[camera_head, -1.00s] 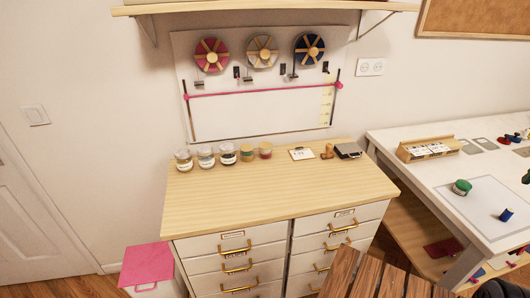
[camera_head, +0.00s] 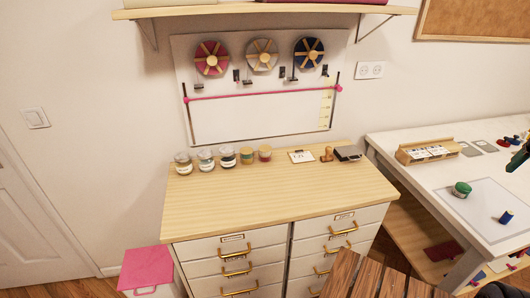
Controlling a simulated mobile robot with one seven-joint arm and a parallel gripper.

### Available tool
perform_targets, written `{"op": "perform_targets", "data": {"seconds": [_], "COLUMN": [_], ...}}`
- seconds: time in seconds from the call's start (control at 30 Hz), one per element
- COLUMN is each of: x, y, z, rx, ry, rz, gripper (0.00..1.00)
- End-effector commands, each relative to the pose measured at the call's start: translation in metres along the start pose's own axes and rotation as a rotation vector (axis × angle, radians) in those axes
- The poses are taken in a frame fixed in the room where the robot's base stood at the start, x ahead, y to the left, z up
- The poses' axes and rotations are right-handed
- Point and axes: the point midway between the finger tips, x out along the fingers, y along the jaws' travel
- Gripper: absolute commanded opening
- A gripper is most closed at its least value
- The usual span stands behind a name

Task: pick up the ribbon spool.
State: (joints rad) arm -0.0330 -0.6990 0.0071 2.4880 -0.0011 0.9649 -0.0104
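Three ribbon spools hang in a row on the white wall board: a pink one (camera_head: 211,58), a pale beige-grey one (camera_head: 262,54) and a dark blue one (camera_head: 308,52). Each is round with tan spokes and a tan hub. The frames do not show which one the task means. A small blue spool (camera_head: 506,217) stands on the white table at right. My gripper cannot be made out. A dark shape is cut off at the right edge, and I cannot tell what it is.
A wooden-topped drawer cabinet (camera_head: 270,200) stands below the board. Jars (camera_head: 206,160), a small card (camera_head: 301,156) and a stamp (camera_head: 327,154) line its back; its front top is clear. A wooden shelf (camera_head: 260,7) is above. A pink-lidded bin (camera_head: 147,268) stands at left.

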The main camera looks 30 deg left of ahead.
Motion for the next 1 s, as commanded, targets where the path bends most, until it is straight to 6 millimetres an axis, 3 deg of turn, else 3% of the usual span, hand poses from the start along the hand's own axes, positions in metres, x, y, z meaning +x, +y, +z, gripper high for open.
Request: {"op": "perform_targets", "data": {"seconds": [0.27, 0.47, 0.77, 1.0], "x": [-0.003, 0.002, 0.023, 0.048], "y": [-0.042, -0.085, -0.166, -0.247], "z": [-0.079, -0.133, -0.201, -0.241], "rx": [-0.152, -0.263, -0.43, -0.564], "ry": [-0.047, -0.075, -0.118, -0.15], "rz": [-0.035, -0.06, -0.095, -0.124], "gripper": [0.81, 0.81, 0.81, 0.81]}}
